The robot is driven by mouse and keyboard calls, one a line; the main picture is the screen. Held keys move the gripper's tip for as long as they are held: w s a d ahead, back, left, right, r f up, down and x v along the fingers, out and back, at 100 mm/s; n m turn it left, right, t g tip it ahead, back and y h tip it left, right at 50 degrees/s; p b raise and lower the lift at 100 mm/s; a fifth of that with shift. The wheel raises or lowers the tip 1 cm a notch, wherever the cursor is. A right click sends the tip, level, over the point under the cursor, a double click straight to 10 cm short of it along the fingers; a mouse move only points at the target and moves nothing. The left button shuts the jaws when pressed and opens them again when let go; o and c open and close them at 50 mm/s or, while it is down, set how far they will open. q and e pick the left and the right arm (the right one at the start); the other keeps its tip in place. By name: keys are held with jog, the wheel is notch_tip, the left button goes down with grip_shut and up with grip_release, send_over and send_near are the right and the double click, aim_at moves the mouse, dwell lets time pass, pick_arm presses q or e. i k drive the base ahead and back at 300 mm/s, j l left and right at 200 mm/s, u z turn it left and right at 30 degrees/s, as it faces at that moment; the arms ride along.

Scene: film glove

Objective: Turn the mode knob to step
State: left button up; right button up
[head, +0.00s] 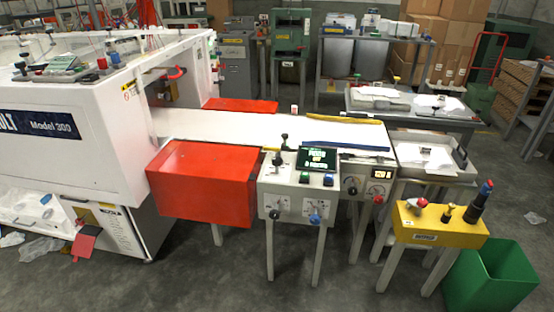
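A grey control box (291,208) stands on legs at the front centre, at the end of the machine's white belt. Its front face carries a black knob (274,214) on the left and a blue knob (315,219) on the right, each with small markings around it. The markings are too small to read, so I cannot tell which is the mode knob or where it points. A small screen (317,160) with green and yellow text sits on top of the box. Neither of my grippers is in view.
A second panel (364,186) with a dial and red knob adjoins on the right. A yellow button box (440,224) stands further right, above a green bin (492,276). A red cover (204,184) is left of the control box. Floor in front is clear.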

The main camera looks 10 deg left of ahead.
aim_at(276, 161)
jog(key=i+l+u, duration=0.1)
jog(key=i+u, duration=0.25)
jog(key=i+l+u, duration=0.35)
jog(key=i, duration=0.25)
jog(key=j, duration=0.1)
